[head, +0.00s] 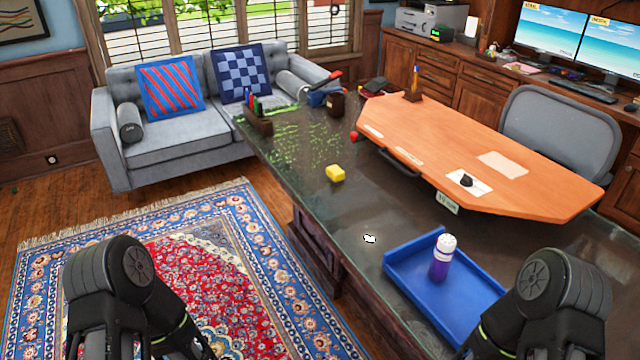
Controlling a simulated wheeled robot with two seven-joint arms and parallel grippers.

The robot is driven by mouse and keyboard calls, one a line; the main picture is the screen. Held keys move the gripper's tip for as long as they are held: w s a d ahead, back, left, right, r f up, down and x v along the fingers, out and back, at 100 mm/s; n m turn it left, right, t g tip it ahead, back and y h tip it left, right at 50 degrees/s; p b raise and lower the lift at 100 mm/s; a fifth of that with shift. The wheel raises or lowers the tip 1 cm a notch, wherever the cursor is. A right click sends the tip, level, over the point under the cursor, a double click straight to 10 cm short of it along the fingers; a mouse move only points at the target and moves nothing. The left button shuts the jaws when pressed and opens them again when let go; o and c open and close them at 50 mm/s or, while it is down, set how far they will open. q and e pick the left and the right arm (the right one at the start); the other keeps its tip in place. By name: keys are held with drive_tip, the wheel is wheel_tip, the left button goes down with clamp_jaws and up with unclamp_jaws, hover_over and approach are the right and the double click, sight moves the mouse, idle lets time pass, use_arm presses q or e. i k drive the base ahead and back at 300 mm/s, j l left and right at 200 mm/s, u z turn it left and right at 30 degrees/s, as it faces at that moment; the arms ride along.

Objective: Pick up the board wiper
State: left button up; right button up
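Black links of my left arm (115,285) show at the bottom left, over the rug and well away from the block. Black links of my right arm (550,290) show at the bottom right, by the blue tray. The fingers of both grippers are outside the picture, so neither gripper can be seen.
A blue tray (412,290) holds a purple bottle with a white top (441,258). A small white item (369,238) lies between tray and block. An orange board (480,150) covers the table's right side. A pen holder (257,122) stands at the far end.

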sight(334, 173)
drive_tip(key=z, duration=0.65)
drive_tip(key=j+z, duration=0.8)
drive_tip(key=j, duration=0.15)
drive_tip(key=k+j+z, duration=0.2)
drive_tip(key=j+z, duration=0.2)
drive_tip(key=k+j, duration=0.1)
drive_tip(key=j, duration=0.25)
drive_tip(key=k+j, duration=0.15)
drive_tip(key=j, duration=0.2)
drive_tip(key=k+j+z, duration=0.1)
drive_tip(key=j, duration=0.25)
drive_tip(key=k+j, duration=0.15)
drive_tip(key=j, duration=0.2)
